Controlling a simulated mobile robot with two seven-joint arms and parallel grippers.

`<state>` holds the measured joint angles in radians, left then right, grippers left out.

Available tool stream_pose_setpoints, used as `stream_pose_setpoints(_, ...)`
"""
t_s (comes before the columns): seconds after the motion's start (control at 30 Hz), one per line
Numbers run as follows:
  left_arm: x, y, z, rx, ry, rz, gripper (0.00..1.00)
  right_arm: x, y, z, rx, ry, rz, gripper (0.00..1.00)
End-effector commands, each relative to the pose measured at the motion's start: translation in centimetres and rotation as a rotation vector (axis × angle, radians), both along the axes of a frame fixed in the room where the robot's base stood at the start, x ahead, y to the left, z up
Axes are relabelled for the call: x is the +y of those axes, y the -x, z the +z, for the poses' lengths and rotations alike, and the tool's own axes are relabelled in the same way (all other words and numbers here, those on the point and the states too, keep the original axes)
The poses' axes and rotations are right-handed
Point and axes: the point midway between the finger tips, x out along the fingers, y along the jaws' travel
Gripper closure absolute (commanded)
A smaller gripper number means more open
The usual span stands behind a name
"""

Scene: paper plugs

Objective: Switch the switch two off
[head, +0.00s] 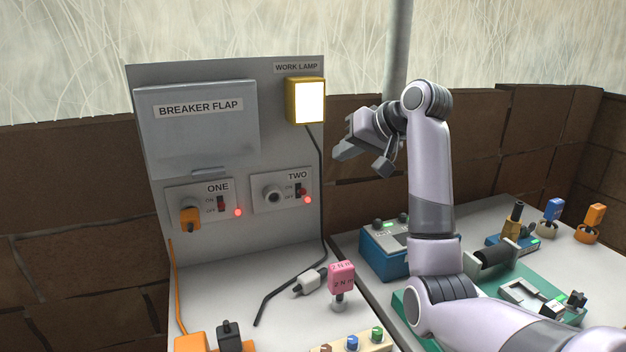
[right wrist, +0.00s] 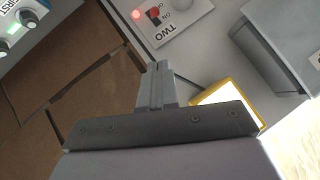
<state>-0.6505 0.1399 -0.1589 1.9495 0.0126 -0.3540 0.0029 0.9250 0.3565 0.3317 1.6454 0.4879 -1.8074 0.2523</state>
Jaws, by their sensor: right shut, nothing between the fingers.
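Switch two (head: 301,190) is a small red switch on the panel plate labelled TWO, with ON and OFF marks. A red light (head: 307,200) glows beside it. The switch also shows in the right wrist view (right wrist: 154,14), near the top edge, with its red light lit. My right gripper (head: 343,155) is shut and empty, to the right of the panel and above the height of switch two, apart from it. Its closed fingers (right wrist: 155,72) point toward the switch plate in the right wrist view. My left gripper is not in view.
Switch one (head: 221,203) with an orange plug (head: 189,216) is to the left. The breaker flap (head: 203,135) and lit work lamp (head: 306,101) are above. A white plug (head: 309,281) and pink 2 Nm tool (head: 341,278) are on the bench. A blue box (head: 384,250) stands right.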

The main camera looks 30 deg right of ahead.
Motion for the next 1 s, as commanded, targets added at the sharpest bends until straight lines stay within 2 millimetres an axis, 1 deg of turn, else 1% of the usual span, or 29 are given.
stream_pose_setpoints(0.2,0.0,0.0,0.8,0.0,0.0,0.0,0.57,0.8,-3.6,-2.8,0.005,-0.002,0.002,1.0)
stream_pose_setpoints(0.4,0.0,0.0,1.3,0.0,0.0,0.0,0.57,1.3,-6.4,-4.9,0.004,0.0,0.001,1.0)
stream_pose_setpoints(0.5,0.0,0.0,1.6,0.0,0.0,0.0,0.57,2.1,-6.5,-6.5,0.005,0.0,0.002,1.0)
stream_pose_setpoints(0.63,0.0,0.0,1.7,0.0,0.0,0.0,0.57,2.7,-6.7,-7.7,0.002,0.0,0.002,1.0)
stream_pose_setpoints(0.8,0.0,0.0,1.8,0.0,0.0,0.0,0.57,2.9,-6.8,-8.3,-0.001,0.002,0.0,1.0)
stream_pose_setpoints(1.0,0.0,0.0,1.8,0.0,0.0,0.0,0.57,3.0,-6.8,-8.4,-0.001,0.002,-0.001,1.0)
